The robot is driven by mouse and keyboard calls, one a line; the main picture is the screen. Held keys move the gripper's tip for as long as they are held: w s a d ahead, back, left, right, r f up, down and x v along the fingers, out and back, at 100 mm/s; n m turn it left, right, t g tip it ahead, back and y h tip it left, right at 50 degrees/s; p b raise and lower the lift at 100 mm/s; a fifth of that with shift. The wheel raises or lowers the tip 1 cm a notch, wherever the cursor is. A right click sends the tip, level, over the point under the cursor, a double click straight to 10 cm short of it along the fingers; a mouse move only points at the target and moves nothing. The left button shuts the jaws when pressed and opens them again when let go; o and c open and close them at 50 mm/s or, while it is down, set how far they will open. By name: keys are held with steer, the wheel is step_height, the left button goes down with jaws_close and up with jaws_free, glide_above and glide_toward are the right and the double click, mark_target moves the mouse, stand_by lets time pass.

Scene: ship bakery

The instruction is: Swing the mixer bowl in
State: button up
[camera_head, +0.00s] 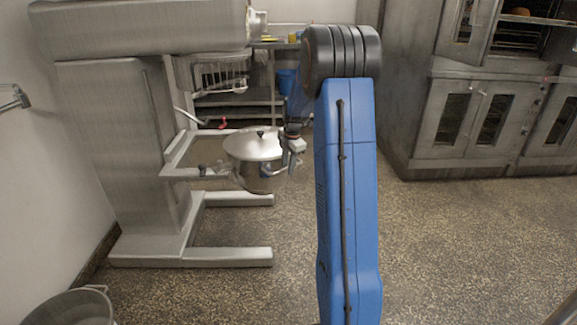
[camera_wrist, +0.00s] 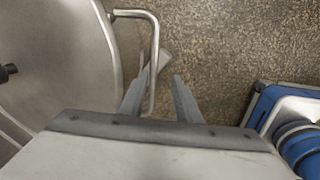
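The steel mixer bowl (camera_head: 257,180) has a domed lid with a dark knob. It sits at the ends of the mixer's support arms (camera_head: 190,173), out to the right of the mixer column (camera_head: 110,130). In the wrist view the bowl's lid (camera_wrist: 55,55) fills the left side. A bent metal handle (camera_wrist: 153,45) sticks out from the bowl's side. My gripper (camera_wrist: 160,80) has its two fingers apart, with the handle bar passing between them. In the head view my gripper (camera_head: 294,144) is at the bowl's right side, partly hidden by my blue arm.
The mixer head (camera_head: 140,28) overhangs the left. A red-tipped lever (camera_head: 222,123) stands behind the bowl. The mixer's base legs (camera_head: 225,257) lie on the floor below. Ovens (camera_head: 480,110) stand at the right, and a pot (camera_head: 70,308) at the lower left.

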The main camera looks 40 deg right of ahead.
steer(key=shift+r, duration=0.1)
steer(key=s+r, duration=0.2)
steer(key=r, duration=0.7)
steer(key=s+r, duration=0.1)
steer(key=r, duration=0.9)
steer(key=shift+s+r, duration=0.25)
steer(key=shift+s, duration=0.15)
stand_by(1.5)
steer(key=shift+f, duration=0.1)
steer(key=c, duration=0.7)
steer(key=shift+w+a+f+m, duration=0.1)
steer(key=shift+f+m, duration=0.1)
steer(key=shift+m, duration=0.1)
jaws_close()
steer(key=m+t, duration=0.2)
steer(key=m, duration=1.7)
glide_toward(279, 166)
steer(key=shift+h, duration=0.4)
steer(key=shift+w+a+f, duration=0.25)
steer(key=shift+f, duration=1)
steer(key=shift+w+a+f, duration=0.2)
steer(key=shift+a+f, duration=0.1)
steer(key=shift+f, duration=0.95)
steer(key=shift+w+a+f, duration=0.25)
steer(key=shift+f, duration=1)
